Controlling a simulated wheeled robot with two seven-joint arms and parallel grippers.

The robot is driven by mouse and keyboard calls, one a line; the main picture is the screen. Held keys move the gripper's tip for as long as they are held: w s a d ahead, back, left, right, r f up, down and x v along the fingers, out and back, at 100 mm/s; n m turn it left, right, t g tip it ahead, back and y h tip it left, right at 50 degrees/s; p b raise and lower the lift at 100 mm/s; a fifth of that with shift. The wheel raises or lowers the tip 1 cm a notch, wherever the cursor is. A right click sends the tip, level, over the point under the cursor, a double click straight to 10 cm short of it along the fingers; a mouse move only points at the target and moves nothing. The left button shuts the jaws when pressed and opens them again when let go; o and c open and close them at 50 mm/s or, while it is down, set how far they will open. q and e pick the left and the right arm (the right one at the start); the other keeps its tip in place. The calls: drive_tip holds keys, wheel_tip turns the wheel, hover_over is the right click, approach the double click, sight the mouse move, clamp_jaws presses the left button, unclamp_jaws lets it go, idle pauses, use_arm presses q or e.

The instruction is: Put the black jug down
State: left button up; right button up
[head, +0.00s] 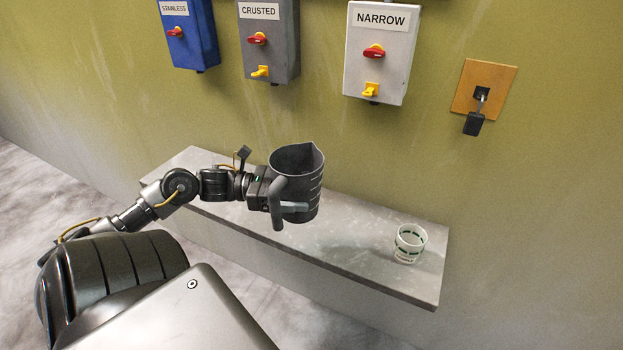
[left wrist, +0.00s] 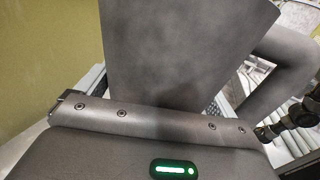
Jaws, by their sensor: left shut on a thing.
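The black jug (head: 304,193) is dark grey with pale measuring marks, a spout at the top and a handle on its near side. It is upright in the head view, in front of the wall and over the shelf (head: 366,256). My left gripper (head: 289,206) is shut on the jug from the left. Whether the jug's base touches the shelf cannot be told. In the left wrist view the jug (left wrist: 190,50) fills the middle, with its handle at the right. My right gripper is not in view.
A white cup with green marks (head: 409,245) stands near the shelf's right end. Blue (head: 189,35), grey (head: 270,40) and white (head: 376,50) switch boxes hang on the wall. An orange plate with a black lever (head: 483,92) is at the right. The shelf between jug and cup is clear.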

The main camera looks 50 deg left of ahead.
use_arm(q)
drive_tip(key=w+f+b, duration=0.1)
drive_tip(key=w+f, duration=0.2)
drive_tip(key=f, duration=0.1)
drive_tip(key=w+d+f+b, duration=0.1)
drive_tip(key=w+f+b, duration=0.1)
drive_tip(key=w+f, duration=0.1)
drive_tip(key=w+d+f+b, duration=0.1)
drive_tip(key=w+f+b, duration=0.1)
drive_tip(key=w+f, duration=0.2)
drive_tip(key=shift+w+f, duration=0.25)
drive_tip(key=shift+f, duration=0.05)
drive_tip(key=shift+d, duration=0.1)
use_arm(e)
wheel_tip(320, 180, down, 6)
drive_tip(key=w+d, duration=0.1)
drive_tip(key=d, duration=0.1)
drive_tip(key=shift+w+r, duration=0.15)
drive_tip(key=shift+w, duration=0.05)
